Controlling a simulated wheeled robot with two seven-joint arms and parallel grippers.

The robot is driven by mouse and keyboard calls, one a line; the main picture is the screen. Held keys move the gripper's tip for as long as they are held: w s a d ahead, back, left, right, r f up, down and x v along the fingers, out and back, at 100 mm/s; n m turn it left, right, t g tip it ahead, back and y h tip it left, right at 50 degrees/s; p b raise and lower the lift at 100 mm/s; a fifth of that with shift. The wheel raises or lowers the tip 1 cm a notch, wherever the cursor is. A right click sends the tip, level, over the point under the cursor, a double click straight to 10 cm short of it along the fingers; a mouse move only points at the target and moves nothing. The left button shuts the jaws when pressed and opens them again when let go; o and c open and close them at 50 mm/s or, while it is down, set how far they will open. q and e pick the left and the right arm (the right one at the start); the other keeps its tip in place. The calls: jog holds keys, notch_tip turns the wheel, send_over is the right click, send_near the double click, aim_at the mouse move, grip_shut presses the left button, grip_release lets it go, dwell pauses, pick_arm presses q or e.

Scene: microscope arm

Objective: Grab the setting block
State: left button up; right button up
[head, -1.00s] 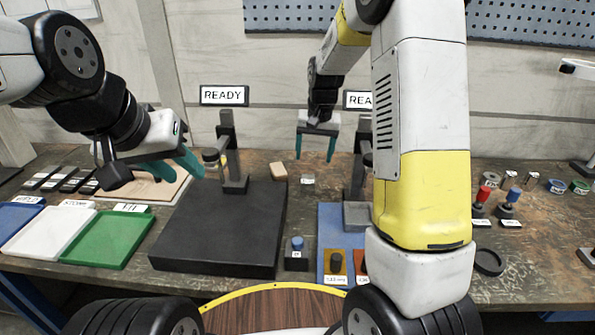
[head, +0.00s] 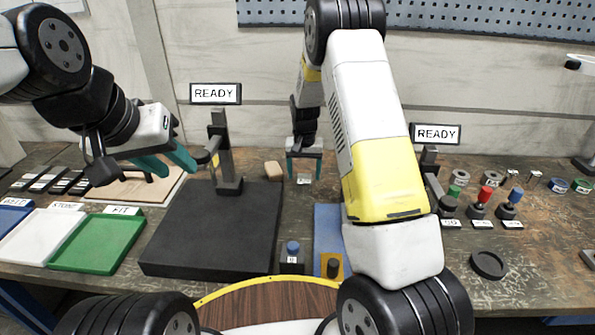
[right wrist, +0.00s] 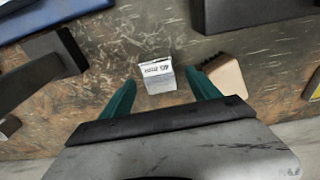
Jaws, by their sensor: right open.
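The setting block, a small silvery block with a printed label, stands on the bench in the right wrist view (right wrist: 157,76). It also shows in the head view (head: 304,179), small and partly behind my right gripper. My right gripper (head: 304,174) is open and points down over the block. In the right wrist view its teal fingertips (right wrist: 160,78) are on either side of the block, with a gap on each side; the block is not gripped. My left gripper (head: 180,168) is at the left above the bench, its teal fingers apart and empty.
A black plate (head: 210,235) with a stand is to the left. A blue mat (head: 328,225) is nearer me. Coloured-top gauges stand right.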

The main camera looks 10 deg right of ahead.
aim_at(305, 178)
jog(key=f, duration=0.3)
jog(key=shift+w+d+f, duration=0.1)
jog(key=shift+w+d, duration=0.05)
jog(key=shift+w, duration=0.05)
grip_shut()
